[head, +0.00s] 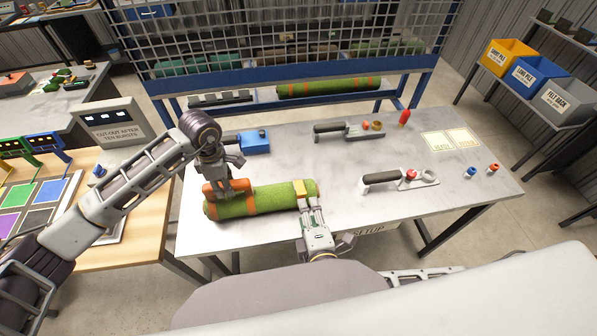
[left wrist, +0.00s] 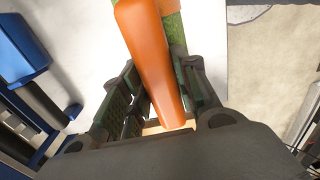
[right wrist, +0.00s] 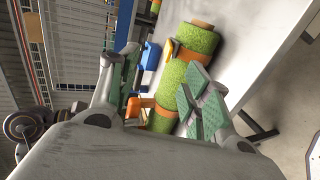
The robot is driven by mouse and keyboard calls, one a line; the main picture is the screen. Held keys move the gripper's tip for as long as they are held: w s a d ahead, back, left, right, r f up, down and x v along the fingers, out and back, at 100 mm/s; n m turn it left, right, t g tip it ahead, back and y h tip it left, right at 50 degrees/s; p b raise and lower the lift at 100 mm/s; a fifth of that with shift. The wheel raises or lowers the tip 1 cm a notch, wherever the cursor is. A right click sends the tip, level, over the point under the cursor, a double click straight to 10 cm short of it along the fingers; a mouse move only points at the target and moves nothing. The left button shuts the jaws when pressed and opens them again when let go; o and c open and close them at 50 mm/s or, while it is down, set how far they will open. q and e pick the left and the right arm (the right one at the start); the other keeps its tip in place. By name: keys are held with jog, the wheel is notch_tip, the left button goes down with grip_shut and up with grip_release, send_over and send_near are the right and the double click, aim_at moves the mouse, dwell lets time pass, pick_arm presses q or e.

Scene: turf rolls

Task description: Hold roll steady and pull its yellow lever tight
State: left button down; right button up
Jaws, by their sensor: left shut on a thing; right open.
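The green turf roll (head: 262,199) lies on its side on the grey table, with orange straps around it. My left gripper (head: 228,188) is shut on an orange handle at the roll's left part. In the left wrist view the orange handle (left wrist: 150,60) sits between the fingers, with a little green turf behind it. The yellow lever (head: 299,188) is at the roll's right part, by the right strap. My right gripper (head: 306,205) is open just in front of it. In the right wrist view the roll (right wrist: 196,40) shows beyond and between the open fingers; contact with the lever is unclear.
On the table (head: 330,215) are a blue box (head: 255,141) behind the roll and handled tools (head: 382,178) to its right. A red cylinder (head: 404,117) and small red and blue pieces stand farther right. A mesh rack rises behind. The table's front edge is close.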

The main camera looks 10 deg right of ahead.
aim_at(302, 193)
jog(key=n, duration=1.2)
jog(key=f+n, duration=0.1)
jog(key=n, duration=0.5)
jog(key=shift+w+g, duration=0.3)
dwell(0.3)
jog(key=shift+w, duration=0.1)
jog(key=shift+x, duration=5.95)
jog(key=shift+c, duration=0.5)
grip_shut()
